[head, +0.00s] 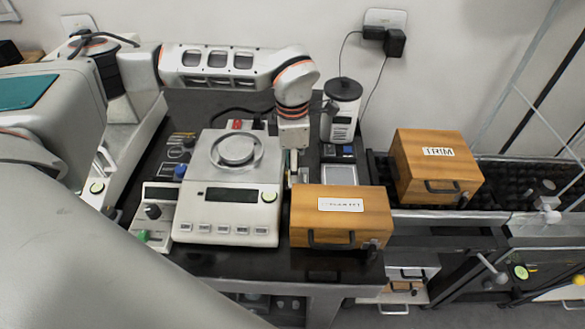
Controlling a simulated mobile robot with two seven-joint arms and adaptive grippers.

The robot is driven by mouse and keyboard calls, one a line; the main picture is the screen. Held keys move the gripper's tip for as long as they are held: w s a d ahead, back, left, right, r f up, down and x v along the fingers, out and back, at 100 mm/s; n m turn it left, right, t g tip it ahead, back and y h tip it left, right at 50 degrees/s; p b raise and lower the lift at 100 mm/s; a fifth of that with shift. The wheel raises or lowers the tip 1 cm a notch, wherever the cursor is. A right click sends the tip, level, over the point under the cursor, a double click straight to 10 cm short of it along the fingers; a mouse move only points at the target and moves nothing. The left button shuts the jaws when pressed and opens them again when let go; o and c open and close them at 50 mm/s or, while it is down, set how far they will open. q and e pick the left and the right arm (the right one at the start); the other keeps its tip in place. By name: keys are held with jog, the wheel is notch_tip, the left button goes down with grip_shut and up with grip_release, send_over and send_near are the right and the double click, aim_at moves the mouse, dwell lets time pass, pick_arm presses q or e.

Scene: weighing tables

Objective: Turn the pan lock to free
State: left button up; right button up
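A white balance (228,188) stands on the dark table, with a round metal pan (237,149) on top and a row of buttons along its front. A small red part (238,125) shows at its back edge; I cannot tell whether it is the pan lock or how it is set. My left gripper (293,180) points down just right of the balance, behind a wooden box. Its fingers are small and partly hidden, so I cannot tell whether they are open or shut. My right gripper is not in view.
The wooden box (342,229) sits front right of the balance; another wooden box (437,183) labelled TRIM stands farther right. A control box with a black knob (152,211) is left of the balance. A white device with a dark lid (342,108) stands behind the gripper.

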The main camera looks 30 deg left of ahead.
pick_arm(q)
jog(key=shift+f, duration=0.4)
jog(key=c, duration=1.1)
jog(key=shift+r+m+p, duration=0.2)
jog(key=shift+m+p, duration=0.65)
jog(key=shift+m, duration=0.15)
jog(key=shift+c, duration=0.2)
jog(key=shift+f+m+p, duration=0.15)
jog(key=shift+m+p, duration=0.25)
jog(key=shift+m, duration=0.7)
jog(key=o, duration=1.1)
jog(key=shift+o, duration=0.2)
